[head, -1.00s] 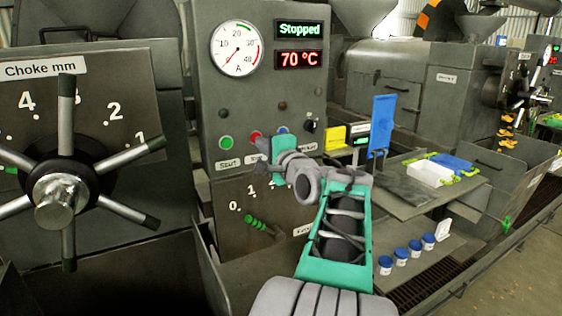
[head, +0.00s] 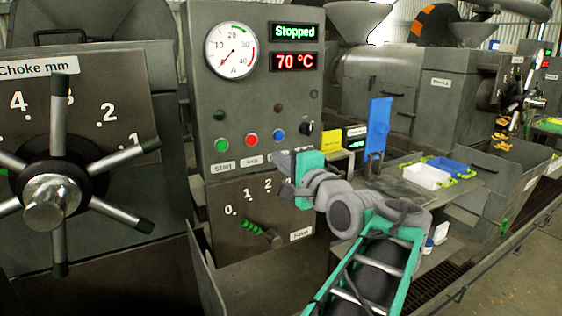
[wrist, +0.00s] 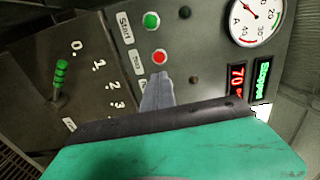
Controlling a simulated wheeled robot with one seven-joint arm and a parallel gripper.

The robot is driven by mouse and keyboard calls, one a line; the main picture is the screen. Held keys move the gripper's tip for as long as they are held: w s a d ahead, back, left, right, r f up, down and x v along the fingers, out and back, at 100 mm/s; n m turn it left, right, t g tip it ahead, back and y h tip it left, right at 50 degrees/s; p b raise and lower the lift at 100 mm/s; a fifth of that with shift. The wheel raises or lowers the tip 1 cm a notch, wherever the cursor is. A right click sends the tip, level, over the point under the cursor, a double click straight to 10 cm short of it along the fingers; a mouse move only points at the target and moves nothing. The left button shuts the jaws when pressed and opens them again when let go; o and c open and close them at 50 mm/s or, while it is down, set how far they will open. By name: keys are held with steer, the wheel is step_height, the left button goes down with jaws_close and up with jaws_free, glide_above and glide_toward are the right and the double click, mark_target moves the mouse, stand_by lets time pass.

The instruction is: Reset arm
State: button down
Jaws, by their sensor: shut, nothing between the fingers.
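My gripper (head: 276,163) is in front of the control panel, below the row of buttons and apart from it as far as I can tell. Its fingers are closed together and hold nothing. In the wrist view the shut fingers (wrist: 163,78) point towards the panel, near the red button (wrist: 159,57). My green and grey arm reaches up from the lower right of the head view. The panel's display (head: 296,31) reads "Stopped" and the one below (head: 296,61) reads 70 °C.
A large spoked choke wheel (head: 57,190) stands at the left. A green-handled lever (head: 255,228) sits on the numbered plate below the panel. At the right, a shelf holds a white tray (head: 427,176) and a blue tray (head: 450,166). A blue upright plate (head: 378,125) stands behind my arm.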

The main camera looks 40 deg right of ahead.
steer(key=shift+w, duration=0.1)
steer(key=w+a+f+n+g+y+p, duration=0.1)
steer(key=w+a+f+n+g+y, duration=0.25)
steer(key=a+f+n, duration=0.4)
steer(key=w+a+f+n+g+y+p, duration=0.2)
steer(key=w+a+f+n+g, duration=0.15)
steer(key=a+f, duration=0.7)
steer(key=s+a+f+n+g+p, duration=0.1)
steer(key=s+a+f+n+g, duration=0.6)
steer(key=s+a, duration=0.7)
step_height(320, 180, down, 2)
steer(key=n, duration=0.3)
steer(key=shift+p, duration=0.35)
steer(key=shift+h, duration=0.25)
